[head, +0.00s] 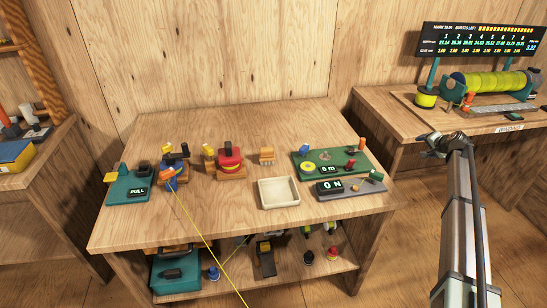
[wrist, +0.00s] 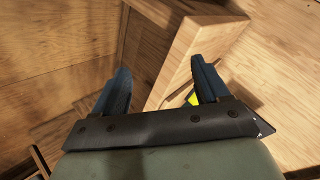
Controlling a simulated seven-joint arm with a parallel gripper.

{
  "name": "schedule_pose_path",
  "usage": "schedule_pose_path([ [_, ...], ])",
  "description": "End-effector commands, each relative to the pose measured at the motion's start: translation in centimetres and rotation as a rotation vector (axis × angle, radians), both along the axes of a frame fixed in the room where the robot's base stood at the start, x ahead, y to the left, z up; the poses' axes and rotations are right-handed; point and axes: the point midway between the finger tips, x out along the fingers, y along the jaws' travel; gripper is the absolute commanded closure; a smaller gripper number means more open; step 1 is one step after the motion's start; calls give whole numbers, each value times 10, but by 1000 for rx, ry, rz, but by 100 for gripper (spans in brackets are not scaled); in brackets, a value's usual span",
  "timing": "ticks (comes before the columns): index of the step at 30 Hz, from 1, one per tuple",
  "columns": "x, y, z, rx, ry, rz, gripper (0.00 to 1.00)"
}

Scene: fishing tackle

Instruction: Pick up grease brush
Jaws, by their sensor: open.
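I cannot pick out the grease brush for certain in either view. A small tan, ridged piece (head: 266,155) stands near the middle of the workbench in the head view, but it is too small to tell what it is. In the wrist view my gripper (wrist: 160,66) is open, its two dark blue fingers wide apart with nothing held. It is over a wooden edge or corner, and a small yellow patch (wrist: 190,99) shows beside the right finger. In the head view my arm rises at the right, clear of the workbench items.
The workbench (head: 145,215) holds a cream tray (head: 279,193), a red-topped device (head: 230,160), a teal "PULL" unit (head: 127,187) and a green board (head: 340,160). Several items sit on the shelf below. A second bench (head: 400,120) stands at right. The workbench's front left is mostly clear.

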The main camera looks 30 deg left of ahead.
Motion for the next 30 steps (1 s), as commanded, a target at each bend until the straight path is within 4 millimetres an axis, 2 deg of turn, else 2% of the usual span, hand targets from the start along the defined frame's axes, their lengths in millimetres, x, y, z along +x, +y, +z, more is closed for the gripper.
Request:
schedule_pose_path([
  [1,16,17,28,22,-15,1,26],
  [2,20,27,42,36,-18,1,26],
  [4,25,62,73,69,-3,8,26],
  [6,18,104,91,93,44,18,26],
  [8,5,139,97,105,100,25,26],
  [12,-35,217,97,103,249,28,26],
  [18,-106,314,90,49,461,-10,26],
  [24,-184,396,86,-42,639,-101,26],
  [30,-268,463,90,-153,767,-238,26],
])
